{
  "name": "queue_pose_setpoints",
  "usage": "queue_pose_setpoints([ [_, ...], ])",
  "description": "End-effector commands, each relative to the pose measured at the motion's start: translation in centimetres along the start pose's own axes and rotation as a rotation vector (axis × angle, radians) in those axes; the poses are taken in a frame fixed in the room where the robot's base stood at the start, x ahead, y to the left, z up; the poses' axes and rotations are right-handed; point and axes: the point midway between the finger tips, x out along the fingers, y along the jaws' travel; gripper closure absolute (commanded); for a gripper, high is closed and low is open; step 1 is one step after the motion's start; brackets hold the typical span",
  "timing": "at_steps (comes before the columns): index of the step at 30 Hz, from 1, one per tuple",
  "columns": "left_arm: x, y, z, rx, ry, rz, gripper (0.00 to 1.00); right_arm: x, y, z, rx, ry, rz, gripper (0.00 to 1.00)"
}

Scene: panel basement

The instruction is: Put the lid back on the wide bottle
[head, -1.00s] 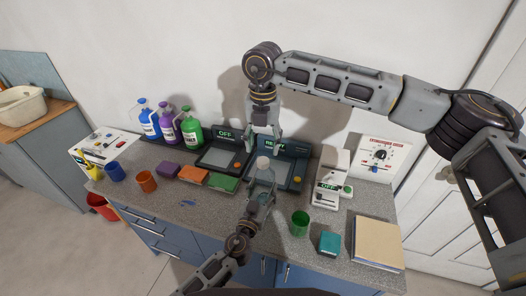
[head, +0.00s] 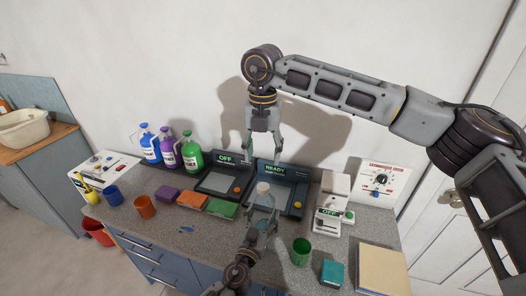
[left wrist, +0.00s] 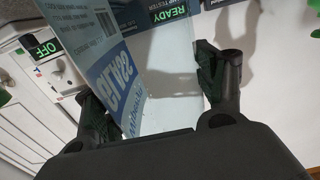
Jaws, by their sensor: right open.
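The wide bottle (head: 264,207) is clear and upright at the front middle of the counter, and a pale lid (head: 263,187) shows on its top. How firmly the lid is seated cannot be told. My left gripper (head: 261,226) comes from below with its fingers on both sides of the bottle's body. In the left wrist view the bottle (left wrist: 150,60), with a blue and white label, fills the space between the fingers (left wrist: 155,100). My right gripper (head: 264,158) points down above the lid, open and empty, with a gap between its fingertips and the lid.
Two dark testers, marked OFF (head: 220,182) and READY (head: 283,195), stand behind the bottle. A green cup (head: 301,251), teal box (head: 332,272) and white device (head: 333,205) are to the right. Coloured blocks (head: 193,200), cups and jugs (head: 191,155) are left.

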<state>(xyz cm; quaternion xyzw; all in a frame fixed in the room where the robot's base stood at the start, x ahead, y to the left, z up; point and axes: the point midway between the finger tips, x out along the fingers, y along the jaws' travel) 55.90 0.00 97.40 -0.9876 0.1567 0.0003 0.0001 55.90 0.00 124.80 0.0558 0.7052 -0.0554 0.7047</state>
Motion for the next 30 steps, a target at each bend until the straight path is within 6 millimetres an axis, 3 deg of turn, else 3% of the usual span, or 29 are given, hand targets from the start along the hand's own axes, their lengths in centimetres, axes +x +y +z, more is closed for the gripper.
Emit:
queue_pose_setpoints([
  [17,-0.3,0.0,0.0,0.000,-0.001,0.000,0.16,0.0,0.0,0.0,0.000,0.000,0.000,0.44],
  [30,-3.7,0.0,0.1,0.000,-0.002,0.000,0.16,0.0,0.0,0.0,0.000,0.000,0.000,0.44],
])
